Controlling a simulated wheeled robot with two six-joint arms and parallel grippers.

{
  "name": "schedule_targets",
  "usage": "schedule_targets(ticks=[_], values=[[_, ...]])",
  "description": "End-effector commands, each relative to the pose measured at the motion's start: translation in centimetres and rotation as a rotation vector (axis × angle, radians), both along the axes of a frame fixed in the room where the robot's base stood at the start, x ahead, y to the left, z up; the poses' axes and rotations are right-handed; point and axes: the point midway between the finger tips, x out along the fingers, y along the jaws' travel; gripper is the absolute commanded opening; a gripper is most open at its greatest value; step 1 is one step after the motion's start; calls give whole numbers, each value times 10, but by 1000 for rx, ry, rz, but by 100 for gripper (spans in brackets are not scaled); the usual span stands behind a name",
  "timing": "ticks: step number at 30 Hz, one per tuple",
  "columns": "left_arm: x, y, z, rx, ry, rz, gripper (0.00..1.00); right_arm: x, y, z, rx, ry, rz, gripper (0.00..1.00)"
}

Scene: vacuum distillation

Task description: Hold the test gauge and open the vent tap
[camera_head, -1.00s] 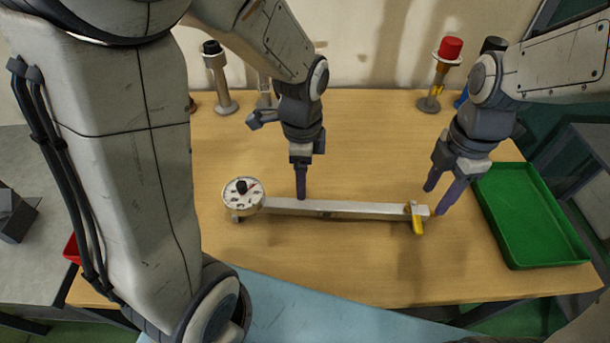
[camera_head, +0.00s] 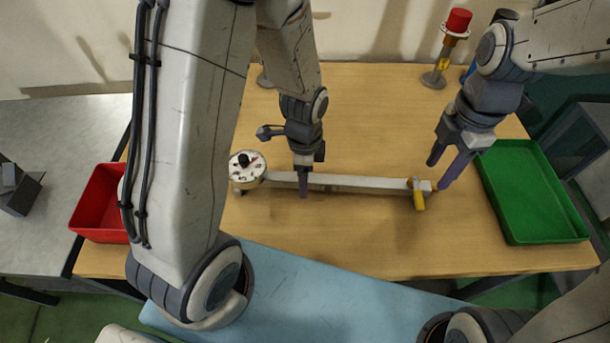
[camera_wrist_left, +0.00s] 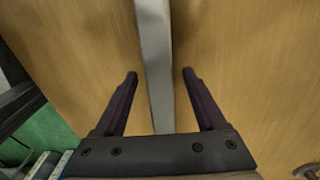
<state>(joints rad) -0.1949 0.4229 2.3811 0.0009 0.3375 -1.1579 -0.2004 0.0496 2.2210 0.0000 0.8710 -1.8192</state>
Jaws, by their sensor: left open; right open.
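The test gauge (camera_head: 246,167) has a round white dial with a black knob, at the left end of a long pale bar (camera_head: 345,183) on the table. The vent tap (camera_head: 418,196), with a yellow lever, is at the bar's right end, its lever pointing toward me. My left gripper (camera_head: 303,192) is over the bar, right of the dial. In the left wrist view its open fingers (camera_wrist_left: 159,84) lie either side of the bar (camera_wrist_left: 155,50), apart from it. My right gripper (camera_head: 438,175) is open and empty beside the bar's right end.
A green tray (camera_head: 573,225) lies at the table's right and a red bin (camera_head: 97,190) at the left. A stand with a red top (camera_head: 458,21) is at the back right. Much of the table between is clear.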

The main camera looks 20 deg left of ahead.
Motion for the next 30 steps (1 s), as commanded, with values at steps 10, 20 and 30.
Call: schedule_targets(ticks=[10,20,30], values=[[0,0,0,0,0,0,0,0,0,0,0,0,0,50],[0,0,1,0,0,0,0,0,0,0,0,0,0,50],[0,0,1,0,-1,0,0,0,0,0,0,0,0,50]])
